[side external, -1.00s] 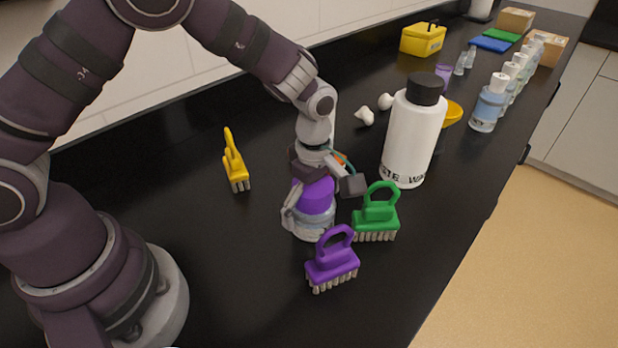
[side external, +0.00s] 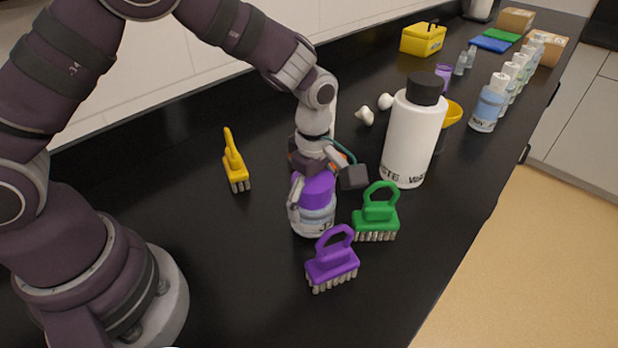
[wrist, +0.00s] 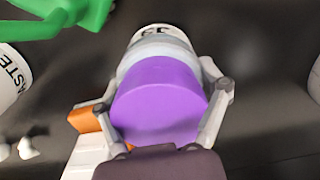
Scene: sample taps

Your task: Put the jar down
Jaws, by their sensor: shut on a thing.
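The jar (side external: 315,219) has a purple lid (side external: 319,190) and a clear, pale body with a printed label. It stands about upright at the black counter, behind the purple brush; I cannot tell whether its base touches the surface. My gripper (side external: 312,197) is shut on the jar from above, with a finger on its left side. In the wrist view the purple lid of the jar (wrist: 160,103) fills the middle, and the fingers of my gripper (wrist: 162,112) press on both sides of it.
A purple brush (side external: 332,264) and a green brush (side external: 376,217) stand close by the jar. A yellow brush (side external: 235,167) is to the left. A large white waste bottle (side external: 411,140) stands behind the green brush. The black counter (side external: 240,265) is clear left of the jar.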

